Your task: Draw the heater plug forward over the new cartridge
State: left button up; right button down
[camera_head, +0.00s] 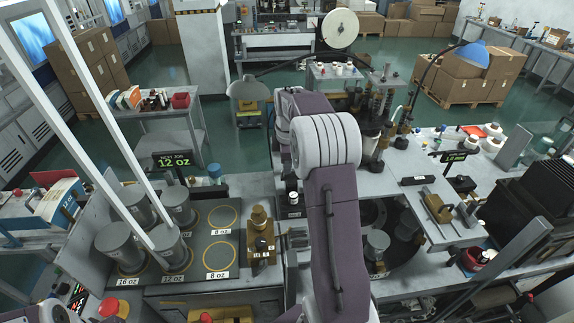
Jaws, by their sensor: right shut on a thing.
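My right arm rises through the middle of the picture, and its purple and white links cover what lies behind it. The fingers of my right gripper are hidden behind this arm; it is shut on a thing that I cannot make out. I cannot pick out the heater plug or the new cartridge with certainty. A grey cylinder (376,244) stands in the round dark opening of the machine, just right of the arm. My left gripper is not in view.
Several grey cylinders, one of them near the 12 oz label (170,248), stand on the dark rack at left; ringed spots (222,217) beside them are empty. A brass fixture (260,238) stands between rack and arm. The machine table (395,195) carries tools and a sign at right.

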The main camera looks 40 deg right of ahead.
jog(key=shift+s+a+f, duration=0.15)
jog(key=shift+f, duration=0.2)
